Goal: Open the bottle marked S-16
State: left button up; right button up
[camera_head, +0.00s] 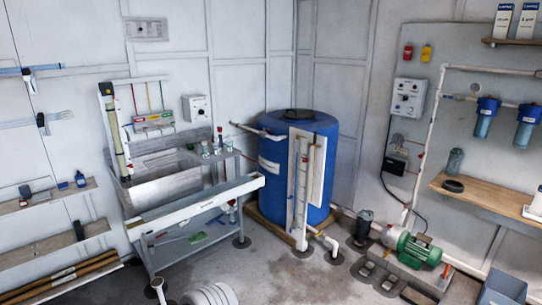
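I cannot read the mark S-16 on any bottle from here. Small bottles stand on the bench's right end (216,147), some with dark or red tops. A small dark blue bottle (80,179) stands on the upper left shelf, and a dark bottle (78,230) stands on the lower left shelf. Neither of my grippers shows in this view.
A large blue tank (323,170) stands in the corner. The metal bench (152,255) is left of it. A green pump (419,250) and pipes sit at right. A white ribbed object (209,296) lies at the bottom. Grey floor (290,280) is open in front of the tank.

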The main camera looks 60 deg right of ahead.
aim_at(229, 145)
jog(key=z, duration=0.75)
jog(key=k, duration=1)
jog(key=z, duration=1.8)
jog(key=i, duration=1.55)
jog(key=z, duration=0.4)
jog(key=i, duration=1.7)
jog(key=u, duration=1.7)
jog(key=i, duration=0.75)
jog(key=u, duration=0.75)
